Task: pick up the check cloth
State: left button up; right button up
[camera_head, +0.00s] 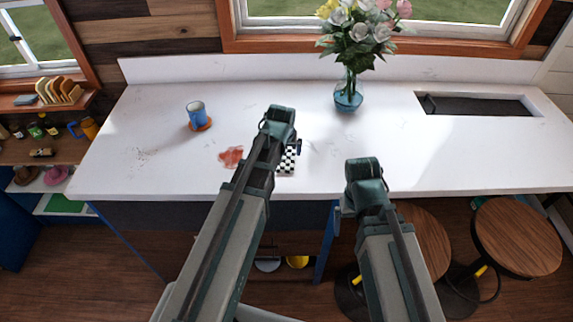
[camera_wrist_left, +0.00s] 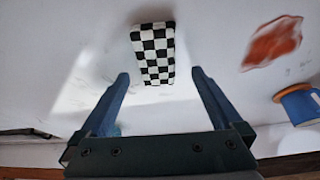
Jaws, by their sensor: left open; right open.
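The check cloth (camera_head: 287,163) is a small black-and-white checkered piece on the white counter near its front edge, partly hidden behind my left arm. In the left wrist view the cloth (camera_wrist_left: 153,54) lies beyond and between the fingertips, apart from both. My left gripper (camera_head: 297,147) is above the counter at the cloth; its two blue fingers (camera_wrist_left: 160,77) are spread with nothing between them. My right gripper (camera_head: 341,212) is open and empty at the counter's front edge, right of the cloth; its fingers are mostly hidden by its wrist.
A red stain (camera_head: 231,156) lies left of the cloth. A blue mug (camera_head: 196,113) stands on an orange coaster (camera_head: 201,127) farther back. A glass vase (camera_head: 348,95) of flowers stands at the back. A sink (camera_head: 476,104) is at right, stools (camera_head: 516,237) below. The right counter is clear.

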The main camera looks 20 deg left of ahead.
aim_at(286, 156)
pick_arm(q)
jog(key=shift+f, duration=0.1)
jog(key=b+x, duration=0.4)
jog(key=x, duration=0.1)
jog(key=shift+w+d+f+b, duration=0.15)
jog(key=shift+w+b, duration=0.15)
jog(key=shift+b, duration=0.05)
jog(key=shift+c, duration=0.4)
jog(key=c, duration=1.2)
